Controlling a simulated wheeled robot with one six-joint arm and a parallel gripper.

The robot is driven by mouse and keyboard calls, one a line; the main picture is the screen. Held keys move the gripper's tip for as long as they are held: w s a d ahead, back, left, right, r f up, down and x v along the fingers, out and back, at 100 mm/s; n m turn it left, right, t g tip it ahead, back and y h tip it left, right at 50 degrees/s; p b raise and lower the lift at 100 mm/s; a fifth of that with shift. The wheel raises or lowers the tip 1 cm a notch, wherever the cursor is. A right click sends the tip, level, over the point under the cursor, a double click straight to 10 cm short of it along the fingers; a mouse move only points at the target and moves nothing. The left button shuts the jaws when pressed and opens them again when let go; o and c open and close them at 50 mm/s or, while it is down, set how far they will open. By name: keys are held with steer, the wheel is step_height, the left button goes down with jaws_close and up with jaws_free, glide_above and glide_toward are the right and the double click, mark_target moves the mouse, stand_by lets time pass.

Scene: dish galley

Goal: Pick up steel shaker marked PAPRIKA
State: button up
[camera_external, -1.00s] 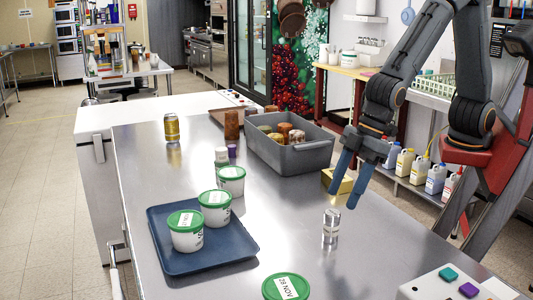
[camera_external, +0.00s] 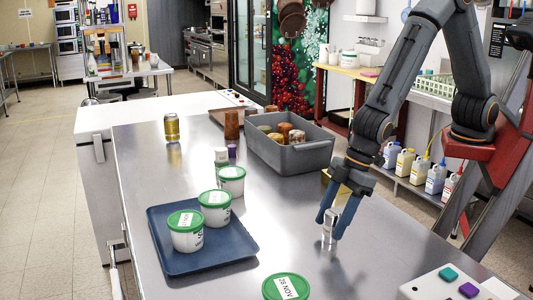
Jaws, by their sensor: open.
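A small steel shaker (camera_external: 330,226) stands upright on the steel counter (camera_external: 290,200), right of the blue tray. Its marking is too small to read. My gripper (camera_external: 329,227) points down at the shaker with its blue fingers spread, one to the left and one to the right of it. The right finger overlaps the shaker's edge in the picture, and I cannot tell whether either finger touches it. The gripper is open and holds nothing.
A blue tray (camera_external: 235,254) with white green-lidded tubs stands left. Another green-lidded tub (camera_external: 286,288) is at the front. A white button panel (camera_external: 425,290) is front right.

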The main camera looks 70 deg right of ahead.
steer(key=c, duration=1.2)
